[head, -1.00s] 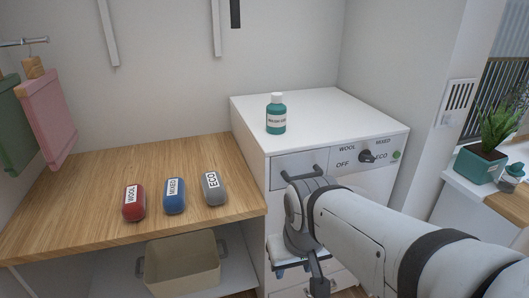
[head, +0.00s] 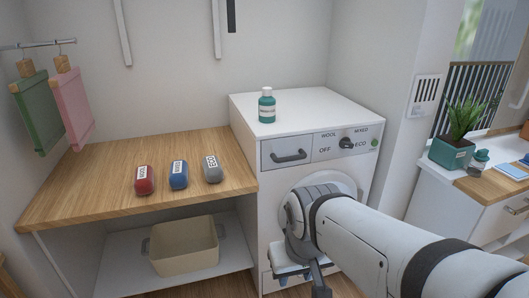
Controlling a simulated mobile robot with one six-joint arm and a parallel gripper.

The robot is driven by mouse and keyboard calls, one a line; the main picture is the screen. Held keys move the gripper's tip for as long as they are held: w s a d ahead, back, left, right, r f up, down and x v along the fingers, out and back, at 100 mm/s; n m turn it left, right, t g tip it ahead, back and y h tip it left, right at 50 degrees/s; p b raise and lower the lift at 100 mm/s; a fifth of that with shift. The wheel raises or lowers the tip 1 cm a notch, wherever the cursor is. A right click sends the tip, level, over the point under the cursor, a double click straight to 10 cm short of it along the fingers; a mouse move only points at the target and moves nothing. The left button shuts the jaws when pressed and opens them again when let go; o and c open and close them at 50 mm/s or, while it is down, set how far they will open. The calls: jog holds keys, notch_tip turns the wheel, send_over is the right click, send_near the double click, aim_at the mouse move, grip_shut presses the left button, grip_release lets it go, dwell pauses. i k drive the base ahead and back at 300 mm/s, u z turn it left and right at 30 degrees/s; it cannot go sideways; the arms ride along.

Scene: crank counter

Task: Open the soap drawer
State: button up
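The soap drawer (head: 272,149) is the grey panel at the top left of the white washing machine's front. It looks flush with the front, and its dark bar handle (head: 288,157) is in plain sight. My gripper (head: 302,278) is low in front of the machine, below the drawer and apart from its handle. My wrist and forearm hide much of it, and the fingertips do not show clearly.
A selector knob (head: 346,143) sits right of the drawer. A teal bottle (head: 266,106) stands on the machine's top (head: 320,110). Red, blue and grey containers stand on the wooden counter (head: 100,190) at left, above a beige bin (head: 185,250). A plant (head: 463,120) is at right.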

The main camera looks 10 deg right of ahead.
aim_at(294, 150)
jog(key=z, duration=0.3)
jog(key=i, duration=1.1)
jog(key=u, duration=0.4)
